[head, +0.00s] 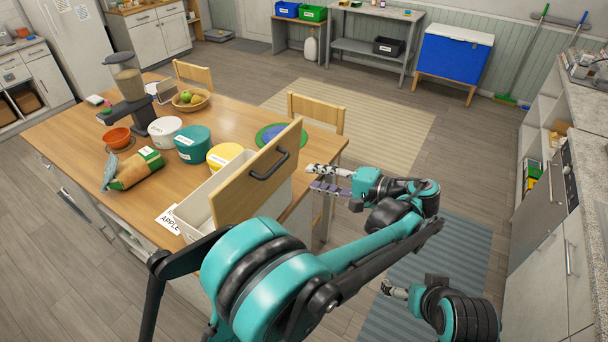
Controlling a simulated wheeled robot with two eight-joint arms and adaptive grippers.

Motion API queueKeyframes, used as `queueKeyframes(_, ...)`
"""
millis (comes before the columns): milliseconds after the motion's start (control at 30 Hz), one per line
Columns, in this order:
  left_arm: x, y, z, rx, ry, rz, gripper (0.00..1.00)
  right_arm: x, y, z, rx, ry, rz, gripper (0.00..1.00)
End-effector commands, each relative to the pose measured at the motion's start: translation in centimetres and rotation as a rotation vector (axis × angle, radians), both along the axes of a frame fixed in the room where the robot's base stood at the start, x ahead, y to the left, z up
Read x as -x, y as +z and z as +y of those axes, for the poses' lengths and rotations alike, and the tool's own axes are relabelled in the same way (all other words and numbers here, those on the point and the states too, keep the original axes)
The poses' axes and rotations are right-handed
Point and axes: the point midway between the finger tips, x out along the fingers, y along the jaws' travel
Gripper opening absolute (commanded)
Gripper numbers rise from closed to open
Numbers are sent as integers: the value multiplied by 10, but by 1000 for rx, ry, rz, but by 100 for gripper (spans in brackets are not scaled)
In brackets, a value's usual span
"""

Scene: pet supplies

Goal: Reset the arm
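My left gripper (317,179) is beside the table's right edge, just right of a wooden drawer front (235,196) with a black handle. Its two fingers are apart, and I see nothing between them. The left arm reaches across the lower middle of the head view, bent back toward the table. My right gripper (391,290) is low at the right, over the striped blue-grey mat (455,245). It is small and partly hidden by its own arm, so its finger gap is unclear.
The wooden table (75,138) holds tubs, a food dispenser (128,85), a fruit bowl (190,103), an orange bowl (117,138) and a green-brown bag (138,170). A chair (316,112) stands behind. A counter (585,165) runs along the right. The floor between is clear.

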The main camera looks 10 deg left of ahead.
Motion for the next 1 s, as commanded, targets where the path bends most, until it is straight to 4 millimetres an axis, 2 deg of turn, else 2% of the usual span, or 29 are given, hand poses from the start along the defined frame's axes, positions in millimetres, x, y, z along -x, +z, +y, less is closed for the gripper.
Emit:
queueKeyframes(167,3,2,-8,0,-1,0,34,0,0,0,0,0,0,95)
queueKeyframes(633,4,1,-4,7,-1,5,34,0,-2,0,0,0,0,95)
queueKeyframes(767,9,-12,22,75,-8,41,34,0,-14,0,0,0,0,95)
queueKeyframes(833,16,-26,47,150,-17,72,34,0,-26,0,0,0,0,95)
queueKeyframes(1000,54,-77,103,409,-48,127,34,0,-58,0,0,0,0,95)
